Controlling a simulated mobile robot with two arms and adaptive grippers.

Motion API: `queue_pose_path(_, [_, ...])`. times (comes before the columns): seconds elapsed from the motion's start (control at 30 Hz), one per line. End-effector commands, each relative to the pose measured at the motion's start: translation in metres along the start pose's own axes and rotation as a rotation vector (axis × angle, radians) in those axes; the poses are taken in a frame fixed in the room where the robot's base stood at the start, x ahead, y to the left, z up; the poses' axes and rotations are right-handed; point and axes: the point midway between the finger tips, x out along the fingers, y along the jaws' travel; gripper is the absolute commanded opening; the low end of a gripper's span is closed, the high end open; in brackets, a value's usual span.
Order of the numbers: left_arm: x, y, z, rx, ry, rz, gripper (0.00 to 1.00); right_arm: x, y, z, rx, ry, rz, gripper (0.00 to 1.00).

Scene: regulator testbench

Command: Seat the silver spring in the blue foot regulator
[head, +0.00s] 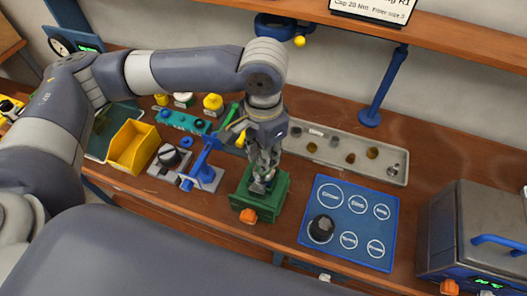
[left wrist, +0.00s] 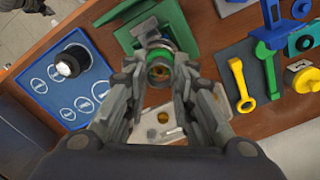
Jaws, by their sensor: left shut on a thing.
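My left gripper (head: 263,176) points down over the green vise (head: 272,201), its fingertips at the vise top. I cannot tell whether the part touches the vise. I cannot make out a silver spring for certain; the fingers hide much of this spot. No blue foot is clearly visible on a regulator. A dark cylinder (head: 321,228) stands on the blue mat (head: 345,254); its pale top shows in the wrist view (left wrist: 68,63).
A long grey tray (head: 383,173) with several small parts lies behind. A blue lever stand (head: 204,176) and yellow bin (head: 132,147) are left of the vise. A metal box (head: 480,225) is at right. A shelf post (head: 384,88) rises behind the tray.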

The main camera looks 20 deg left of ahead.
Motion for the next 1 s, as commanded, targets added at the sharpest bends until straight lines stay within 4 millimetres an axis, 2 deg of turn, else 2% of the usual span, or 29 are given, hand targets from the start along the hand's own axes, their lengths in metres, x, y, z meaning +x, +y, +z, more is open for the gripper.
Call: queue_pose_path(1.0, [0.010, 0.000, 0.000, 0.000, 0.000, 0.000, 0.08, -0.005, -0.003, -0.002, 0.002, 0.001, -0.003, 0.68])
